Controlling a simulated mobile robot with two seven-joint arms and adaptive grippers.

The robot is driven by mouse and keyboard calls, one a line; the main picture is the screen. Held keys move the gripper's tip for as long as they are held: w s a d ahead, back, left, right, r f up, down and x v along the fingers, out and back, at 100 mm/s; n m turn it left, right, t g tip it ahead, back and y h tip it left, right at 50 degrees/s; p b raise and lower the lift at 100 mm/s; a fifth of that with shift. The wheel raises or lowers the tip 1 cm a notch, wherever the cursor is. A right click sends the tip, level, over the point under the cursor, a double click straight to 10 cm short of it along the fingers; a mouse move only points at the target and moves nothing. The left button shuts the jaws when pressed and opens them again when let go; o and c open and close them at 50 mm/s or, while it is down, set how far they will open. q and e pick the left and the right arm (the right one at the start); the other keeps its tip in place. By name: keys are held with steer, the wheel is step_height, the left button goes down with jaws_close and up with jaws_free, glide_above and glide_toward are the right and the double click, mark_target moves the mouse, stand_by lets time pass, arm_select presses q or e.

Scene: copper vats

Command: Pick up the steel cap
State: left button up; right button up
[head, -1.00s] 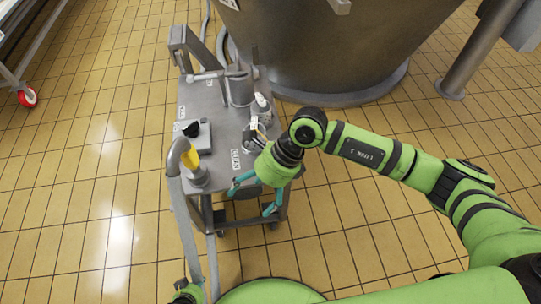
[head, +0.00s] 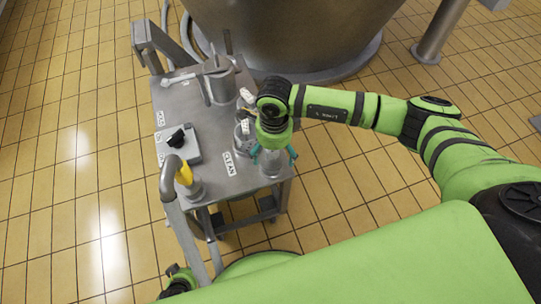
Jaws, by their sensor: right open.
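My right gripper (head: 273,156) points down over the front right corner of the grey steel cart. Its two teal fingers are spread apart, so it is open. A small round steel piece (head: 270,166), which looks like the steel cap, shows between and below the fingers. The gripper hides its upper part. I cannot tell whether the fingers touch it. My left gripper's fingers do not show.
The cart top (head: 222,183) also holds a tall steel cylinder (head: 221,86), small steel vessels (head: 243,134), a grey box with a black knob (head: 181,145) and a yellow-marked pipe (head: 184,174). A large copper vat (head: 300,35) stands behind. Tiled floor is free at left.

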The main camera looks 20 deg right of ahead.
step_height(320, 180, down, 2)
steer(key=shift+f, duration=0.15)
steer(key=c, duration=1.4)
steer(key=shift+w, duration=0.1)
